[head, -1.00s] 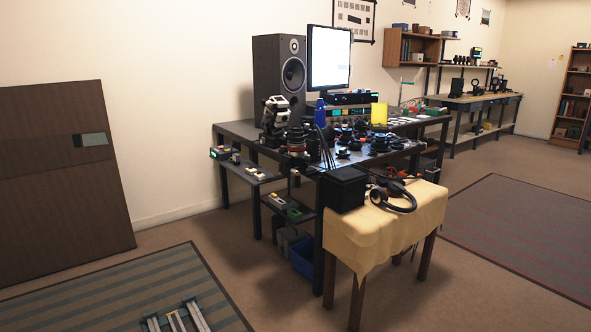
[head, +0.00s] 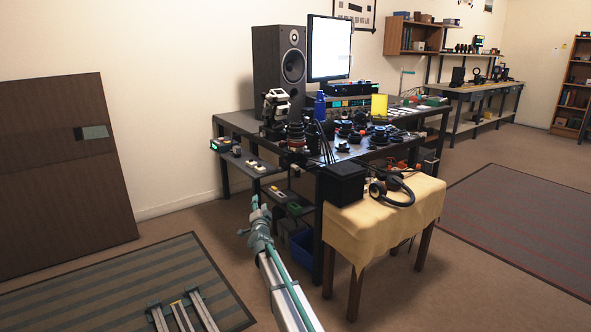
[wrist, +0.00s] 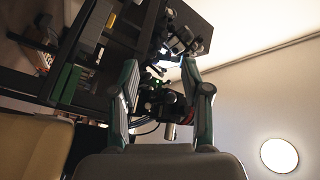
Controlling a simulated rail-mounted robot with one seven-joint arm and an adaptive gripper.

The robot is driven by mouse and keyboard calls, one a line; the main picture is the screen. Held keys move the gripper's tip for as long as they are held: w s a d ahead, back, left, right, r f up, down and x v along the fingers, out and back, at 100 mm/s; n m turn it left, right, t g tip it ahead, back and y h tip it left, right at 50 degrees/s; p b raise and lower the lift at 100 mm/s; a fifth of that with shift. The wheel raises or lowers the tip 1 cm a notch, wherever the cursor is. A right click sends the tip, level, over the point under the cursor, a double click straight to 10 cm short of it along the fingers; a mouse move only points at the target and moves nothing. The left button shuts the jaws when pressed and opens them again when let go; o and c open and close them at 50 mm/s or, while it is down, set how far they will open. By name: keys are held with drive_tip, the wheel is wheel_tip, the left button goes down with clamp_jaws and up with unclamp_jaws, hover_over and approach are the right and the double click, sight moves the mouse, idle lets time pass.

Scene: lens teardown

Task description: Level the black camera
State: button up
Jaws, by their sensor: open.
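I cannot pick out the black camera for certain. A black-and-white device (head: 275,105) stands upright at the left end of the dark workbench (head: 238,122) in the head view; I cannot tell whether it is the camera. Dark items lie beyond my fingers in the wrist view, too dim to name. My gripper (head: 253,218) is open in the head view, in front of the bench's lower left side, apart from the bench-top items. The wrist view shows its two fingers (wrist: 160,72) spread, with nothing held between them.
Several black lens parts (head: 352,127) crowd the bench top. A black box (head: 343,184) and headphones (head: 392,192) sit on a cloth-covered table (head: 400,215) at the front right. A speaker (head: 279,68) and monitor (head: 328,50) stand behind.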

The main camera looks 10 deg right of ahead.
drive_tip(key=d+r+m+t+h, duration=0.2)
drive_tip(key=d+r+m+h, duration=0.3)
drive_tip(key=h, duration=0.1)
drive_tip(key=m+g+h, duration=0.2)
drive_tip(key=m+h, duration=0.5)
drive_tip(key=h, duration=0.1)
approach(296, 168)
drive_tip(key=w, duration=0.1)
drive_tip(key=shift+n+y, duration=0.3)
drive_tip(key=b+x, duration=0.1)
drive_tip(key=x, duration=0.4)
drive_tip(key=b+x, duration=0.1)
drive_tip(key=x, duration=0.4)
drive_tip(key=shift+w+f, duration=0.15)
drive_tip(key=shift+w, duration=0.15)
clamp_jaws()
